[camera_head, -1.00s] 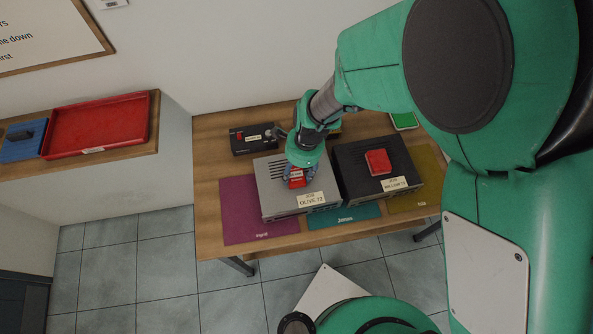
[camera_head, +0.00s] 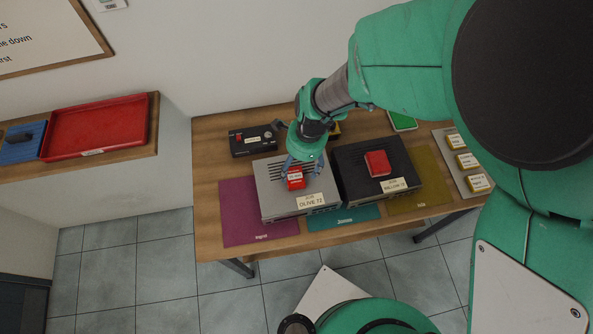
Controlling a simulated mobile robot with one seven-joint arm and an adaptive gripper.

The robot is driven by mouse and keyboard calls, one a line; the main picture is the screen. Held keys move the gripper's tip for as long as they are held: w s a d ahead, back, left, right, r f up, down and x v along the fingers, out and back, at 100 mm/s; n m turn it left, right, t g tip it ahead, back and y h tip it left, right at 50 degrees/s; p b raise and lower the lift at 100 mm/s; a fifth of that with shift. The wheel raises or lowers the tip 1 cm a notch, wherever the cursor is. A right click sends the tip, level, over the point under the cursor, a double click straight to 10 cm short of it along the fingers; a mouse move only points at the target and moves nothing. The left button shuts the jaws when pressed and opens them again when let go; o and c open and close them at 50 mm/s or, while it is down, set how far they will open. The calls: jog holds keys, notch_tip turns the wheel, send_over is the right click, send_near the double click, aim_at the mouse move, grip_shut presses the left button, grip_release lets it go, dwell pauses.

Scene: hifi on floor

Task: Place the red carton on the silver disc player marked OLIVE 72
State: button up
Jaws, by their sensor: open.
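The silver disc player marked OLIVE 72 (camera_head: 276,205) stands on the wooden table. A small red carton (camera_head: 295,179) with a white label rests on its top, near the middle. My gripper (camera_head: 302,172) is open just above and around the carton, coming from behind. I cannot tell whether its fingers touch the carton. A black player (camera_head: 352,190) stands to the right, with a label I read only partly. Another red carton or block (camera_head: 377,163) lies on the black player's top.
A small black device (camera_head: 253,140) lies behind the silver player. Purple (camera_head: 240,220), teal (camera_head: 343,218) and olive (camera_head: 430,180) mats lie on the table. A grey panel with yellow-labelled pieces (camera_head: 459,160) is at the right. A red tray (camera_head: 97,127) sits on a shelf at left.

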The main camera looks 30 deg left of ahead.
aim_at(302, 174)
notch_tip(302, 174, up, 8)
jog(key=shift+w+d+f, duration=0.2)
jog(key=shift+w+d, duration=0.2)
dwell(0.5)
jog(key=w+d+r+n+t+y, duration=0.15)
jog(key=w+d+r, duration=0.25)
jog(key=d+r, duration=0.55)
jog(key=w+d+r+n+t+h, duration=0.15)
jog(key=w+d+r, duration=0.25)
jog(key=d+r, duration=0.55)
jog(key=s+d+r+n+t, duration=0.1)
jog(key=s+d+r+n, duration=0.1)
jog(key=d, duration=0.6)
jog(key=s+d+r+n+t, duration=0.1)
jog(key=s+d+r+n, duration=0.1)
jog(key=d, duration=0.7)
jog(key=s+d+r+n+t+h, duration=0.1)
jog(key=s+d+r, duration=0.3)
jog(key=s+d, duration=0.2)
jog(key=d, duration=0.2)
jog(key=shift+d+r+n+t, duration=0.25)
jog(key=shift+d+n+t, duration=0.05)
jog(key=shift+n+t, duration=0.1)
